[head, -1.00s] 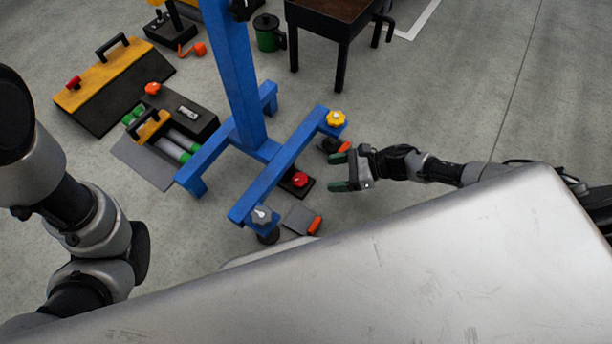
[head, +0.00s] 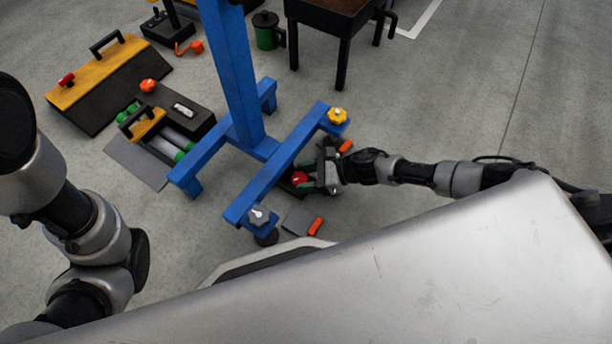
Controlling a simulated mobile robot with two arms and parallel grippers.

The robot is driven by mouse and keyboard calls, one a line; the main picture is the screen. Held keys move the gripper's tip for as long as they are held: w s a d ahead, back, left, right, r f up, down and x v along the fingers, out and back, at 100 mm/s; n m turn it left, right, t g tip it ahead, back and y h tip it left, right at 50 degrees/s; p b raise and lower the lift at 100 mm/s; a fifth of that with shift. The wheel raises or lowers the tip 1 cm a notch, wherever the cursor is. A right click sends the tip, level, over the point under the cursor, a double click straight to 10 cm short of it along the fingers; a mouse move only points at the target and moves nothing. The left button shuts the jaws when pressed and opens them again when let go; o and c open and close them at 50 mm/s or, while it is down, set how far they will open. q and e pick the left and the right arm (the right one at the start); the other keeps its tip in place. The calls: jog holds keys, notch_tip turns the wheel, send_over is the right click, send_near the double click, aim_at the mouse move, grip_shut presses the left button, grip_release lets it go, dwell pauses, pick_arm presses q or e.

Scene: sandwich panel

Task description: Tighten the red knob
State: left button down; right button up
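The red knob (head: 300,178) is low by the blue stand's front foot, above a dark plate on the floor. My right gripper (head: 308,177) comes in from the right, its dark green fingers open and apart. The knob shows at the fingertips, roughly between them; I cannot tell whether they touch it. The fingers hide part of the dark plate. My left arm (head: 85,240) stands at the left edge, but its gripper is not in view.
The blue stand (head: 232,70) has a yellow knob (head: 337,115) and a grey knob (head: 259,215) on its front foot. An orange-handled tool (head: 315,226) lies nearby. Toolboxes (head: 100,75) stand at the left. The floor at the right is clear.

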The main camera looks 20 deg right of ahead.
jog(key=c, duration=0.4)
jog(key=shift+s+a+m+t+h+p, duration=0.1)
jog(key=shift+s+m+t+h+p, duration=0.15)
jog(key=shift+m+t+h+p, duration=0.45)
jog(key=shift+s+a+m+t+p, duration=0.1)
jog(key=shift+m+t+p, duration=0.25)
jog(key=shift+m+t, duration=0.75)
jog(key=m+t+h, duration=0.2)
jog(key=shift+s+a+h, duration=0.1)
jog(key=shift+h, duration=0.3)
jog(key=shift+a+m+t+h, duration=0.1)
jog(key=shift+m+t+h, duration=0.8)
jog(key=shift+m+h, duration=0.7)
jog(key=shift+m, duration=0.3)
